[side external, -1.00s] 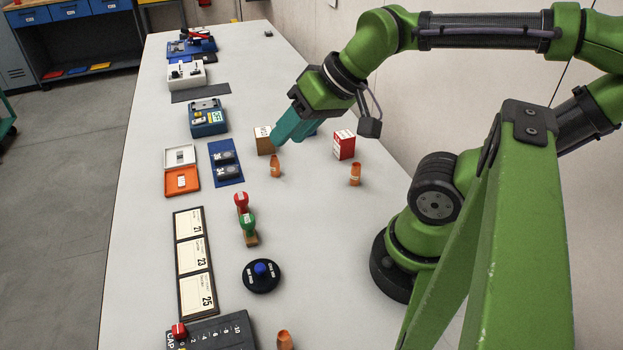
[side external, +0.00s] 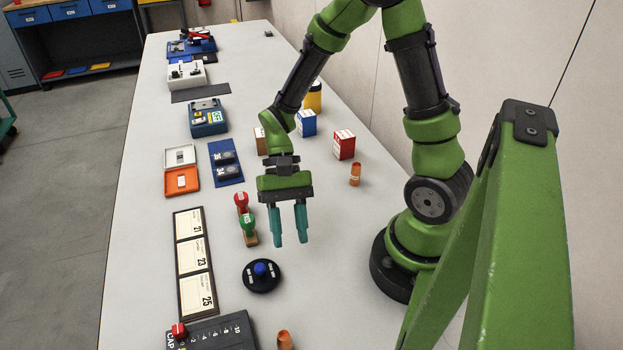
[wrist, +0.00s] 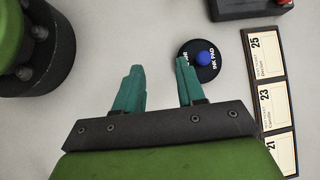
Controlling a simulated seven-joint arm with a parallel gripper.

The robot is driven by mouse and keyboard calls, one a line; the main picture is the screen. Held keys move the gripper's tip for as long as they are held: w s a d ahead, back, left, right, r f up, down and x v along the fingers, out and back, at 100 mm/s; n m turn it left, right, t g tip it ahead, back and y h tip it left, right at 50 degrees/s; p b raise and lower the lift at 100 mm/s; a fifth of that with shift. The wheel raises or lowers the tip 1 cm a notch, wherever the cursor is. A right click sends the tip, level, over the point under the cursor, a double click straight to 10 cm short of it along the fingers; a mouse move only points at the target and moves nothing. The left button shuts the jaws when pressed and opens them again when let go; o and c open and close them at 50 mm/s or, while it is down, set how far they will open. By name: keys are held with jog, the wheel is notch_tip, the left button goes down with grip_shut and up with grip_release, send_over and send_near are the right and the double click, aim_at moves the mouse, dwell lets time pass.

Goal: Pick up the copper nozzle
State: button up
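Two small copper-orange nozzles stand on the bench in the side view. One nozzle (side external: 355,174) stands right of my arm, in front of a red and white box. Another nozzle (side external: 284,340) is at the bottom edge, partly cut off. No nozzle shows in the wrist view. My gripper (side external: 290,240) points down above the bench, between these two, with its teal fingers apart and nothing between them. The wrist view also shows the gripper (wrist: 160,72) open and empty.
A black ink pad with a blue knob (side external: 261,275) lies just below the gripper in the picture. Red (side external: 241,201) and green (side external: 248,227) stamps stand to its left. Boxes, red and white (side external: 343,145) and blue and white (side external: 306,123), stand behind. Bench right of the ink pad is clear.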

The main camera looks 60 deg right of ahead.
aim_at(285, 343)
jog(key=a+y, duration=0.1)
jog(key=a+f+m+g, duration=0.1)
jog(key=a+g+y, duration=0.1)
jog(key=shift+s+f+m+y, duration=0.3)
jog(key=shift+s, duration=0.05)
jog(key=shift+w+a+r+m+y, duration=0.15)
jog(key=shift+a+r+m+y, duration=0.15)
jog(key=shift+a+y, duration=0.2)
jog(key=shift+w+a+r+m+y, duration=0.15)
jog(key=shift+a+r+m+y, duration=0.1)
jog(key=shift+a+y, duration=0.2)
jog(key=shift+a+r+g, duration=0.2)
jog(key=shift+a+g, duration=0.1)
jog(key=shift+a, duration=0.05)
jog(key=x, duration=1.1)
jog(key=shift+s+a+r, duration=0.1)
jog(key=shift+x, duration=2.65)
jog(key=shift+s+r, duration=0.1)
jog(key=shift+r, duration=0.05)
jog(key=shift+c, duration=0.4)
jog(key=c, duration=0.6)
jog(key=shift+c, duration=0.2)
